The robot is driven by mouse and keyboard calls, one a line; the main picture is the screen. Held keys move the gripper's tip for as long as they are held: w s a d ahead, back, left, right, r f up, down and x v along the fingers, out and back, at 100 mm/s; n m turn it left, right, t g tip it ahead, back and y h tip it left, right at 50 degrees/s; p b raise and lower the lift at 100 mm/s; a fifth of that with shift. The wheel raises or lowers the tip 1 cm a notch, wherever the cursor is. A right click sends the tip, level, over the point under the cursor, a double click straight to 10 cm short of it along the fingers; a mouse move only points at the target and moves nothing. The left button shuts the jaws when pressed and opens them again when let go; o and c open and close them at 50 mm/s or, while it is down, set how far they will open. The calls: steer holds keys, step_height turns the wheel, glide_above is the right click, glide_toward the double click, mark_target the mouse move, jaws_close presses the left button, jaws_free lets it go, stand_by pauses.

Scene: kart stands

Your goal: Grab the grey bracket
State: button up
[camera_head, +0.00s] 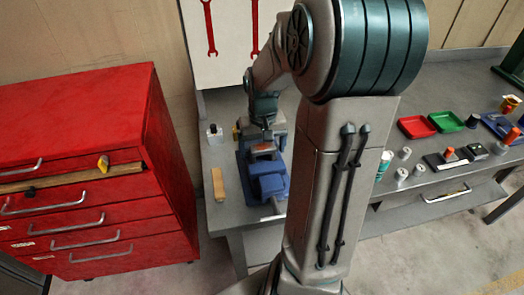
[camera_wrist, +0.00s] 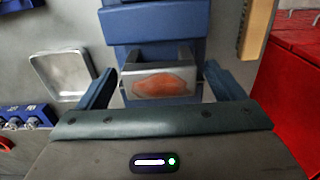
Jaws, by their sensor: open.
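A grey bracket (camera_wrist: 161,71) with a rusty orange patch on its face shows in the wrist view, against a blue vise (camera_wrist: 158,24). My gripper (camera_wrist: 160,80) is open, with one blue finger on each side of the bracket. Small gaps seem to show between the fingers and the bracket's sides; contact is not visible. In the head view the blue vise (camera_head: 270,186) sits on the left part of the grey bench, with my gripper (camera_head: 263,133) over its far end. The bracket there is small and partly hidden by my arm.
A red drawer cabinet (camera_head: 75,165) stands left of the bench. A wooden block (camera_head: 218,184) and a small bottle (camera_head: 214,134) are near the vise. A metal tray (camera_wrist: 63,73) is at the wrist view's left. Red and green trays (camera_head: 446,121) lie farther right.

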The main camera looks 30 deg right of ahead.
steer(key=c, duration=1.4)
steer(key=shift+o, duration=0.2)
steer(key=shift+r, duration=0.1)
